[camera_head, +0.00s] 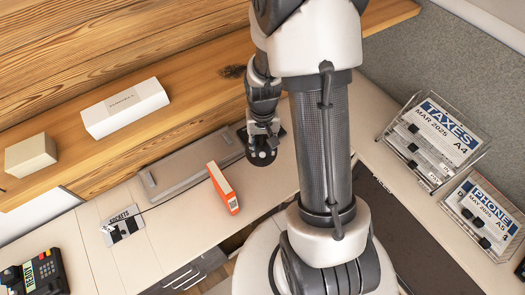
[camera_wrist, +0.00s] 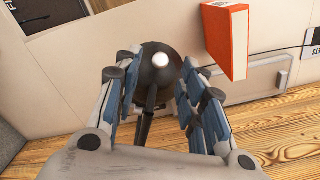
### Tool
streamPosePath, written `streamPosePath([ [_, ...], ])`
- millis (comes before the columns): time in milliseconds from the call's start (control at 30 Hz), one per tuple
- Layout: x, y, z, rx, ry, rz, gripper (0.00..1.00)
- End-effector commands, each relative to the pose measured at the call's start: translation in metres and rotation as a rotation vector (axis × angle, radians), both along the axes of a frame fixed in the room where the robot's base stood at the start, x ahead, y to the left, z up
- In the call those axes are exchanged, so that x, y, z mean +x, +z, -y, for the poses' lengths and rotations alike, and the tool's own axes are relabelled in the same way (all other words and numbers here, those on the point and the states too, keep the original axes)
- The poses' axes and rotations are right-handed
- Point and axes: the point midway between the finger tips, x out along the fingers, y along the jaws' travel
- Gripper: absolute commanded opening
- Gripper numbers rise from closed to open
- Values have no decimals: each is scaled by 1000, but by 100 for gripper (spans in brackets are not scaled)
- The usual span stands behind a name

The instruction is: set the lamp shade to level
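The lamp's round dark shade (camera_wrist: 155,84) shows in the wrist view with its pale bulb facing my camera, so it looks tilted rather than level. A dark stem (camera_wrist: 146,120) runs down from it. In the head view the small dark shade (camera_head: 262,157) is just below my gripper (camera_head: 263,129), above the desk. In the wrist view my gripper (camera_wrist: 160,66) has its blue-grey fingers apart, one on each side of the shade. I cannot tell whether they touch it. The lamp's base is mostly hidden by my arm.
An orange-red box (camera_head: 223,188) stands close by, beside a grey flat case (camera_head: 190,167). A white box (camera_head: 125,107) and a beige box (camera_head: 30,155) sit on the wooden shelf. A phone (camera_head: 35,275) is at lower left. Wire trays (camera_head: 480,150) stand at right.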

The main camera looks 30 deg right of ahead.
Motion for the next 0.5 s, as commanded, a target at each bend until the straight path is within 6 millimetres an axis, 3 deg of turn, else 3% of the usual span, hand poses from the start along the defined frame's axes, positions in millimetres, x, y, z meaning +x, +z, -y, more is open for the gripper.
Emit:
streamPosePath([
  [200,0,-31,0,0,0,-1,37],
  [500,0,-40,0,0,0,1,37],
])
